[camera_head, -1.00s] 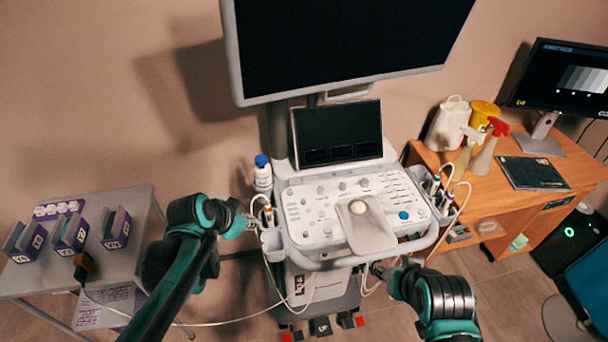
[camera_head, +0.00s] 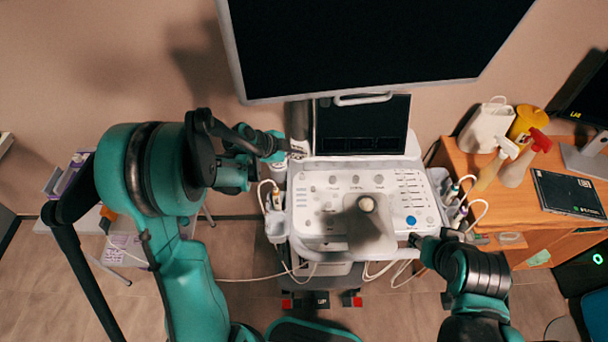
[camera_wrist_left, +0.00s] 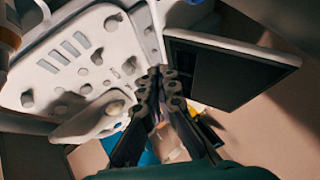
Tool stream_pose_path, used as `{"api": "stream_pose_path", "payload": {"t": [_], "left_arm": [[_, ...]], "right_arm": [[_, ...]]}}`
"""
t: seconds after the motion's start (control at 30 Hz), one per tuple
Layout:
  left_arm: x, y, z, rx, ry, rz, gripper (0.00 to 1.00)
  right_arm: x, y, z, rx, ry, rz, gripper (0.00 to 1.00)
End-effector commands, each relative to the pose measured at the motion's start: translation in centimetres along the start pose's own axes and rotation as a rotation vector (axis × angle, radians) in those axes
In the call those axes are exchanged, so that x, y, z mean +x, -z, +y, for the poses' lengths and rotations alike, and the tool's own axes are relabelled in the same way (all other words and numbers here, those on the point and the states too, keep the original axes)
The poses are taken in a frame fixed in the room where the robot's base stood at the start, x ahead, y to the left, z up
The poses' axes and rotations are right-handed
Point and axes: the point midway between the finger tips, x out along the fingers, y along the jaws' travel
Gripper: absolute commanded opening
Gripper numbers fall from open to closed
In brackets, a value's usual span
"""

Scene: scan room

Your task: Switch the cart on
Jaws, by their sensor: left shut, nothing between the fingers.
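The cart is a white scanner with a control panel (camera_head: 325,210) of grey knobs and buttons, one round blue button (camera_head: 411,220), and a small dark screen (camera_head: 362,125). A large black monitor (camera_head: 370,45) stands above it. My left gripper (camera_head: 301,149) is shut and empty at the panel's back left corner, beside the small screen's lower left edge. In the left wrist view its closed fingers (camera_wrist_left: 166,84) lie between the panel and the small screen (camera_wrist_left: 222,70); contact cannot be told. My right gripper (camera_head: 415,240) is at the panel's front right edge, its fingers unclear.
Probes and cables hang in holders on both sides of the panel. A wooden desk (camera_head: 460,165) at right holds spray bottles (camera_head: 522,160), a white jug (camera_head: 487,130) and a yellow tub (camera_head: 526,122). A grey table stands at left, partly behind my left arm.

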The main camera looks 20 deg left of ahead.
Motion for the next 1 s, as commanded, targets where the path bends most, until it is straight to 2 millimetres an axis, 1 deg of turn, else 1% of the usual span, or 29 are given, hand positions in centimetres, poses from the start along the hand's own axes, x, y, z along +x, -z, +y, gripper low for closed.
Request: {"api": "stream_pose_path", "payload": {"t": [0.17,0.37,0.8,1.0], "left_arm": [[0.1,-0.1,0.1,0.000,0.000,0.000,0.00],[1.0,-0.7,0.7,-0.001,0.000,-0.001,0.00],[5.3,-3.8,3.8,-0.001,0.000,-0.001,0.00],[6.2,-4.5,4.5,-0.001,0.000,-0.001,0.00]], "right_arm": [[0.1,-0.1,0.0,0.000,0.000,0.000,0.40],[0.9,-0.6,0.0,0.000,0.000,0.000,0.40],[4.7,-3.3,0.0,0.000,0.000,0.000,0.40],[5.6,-4.0,0.0,0.000,0.000,0.000,0.40]]}}
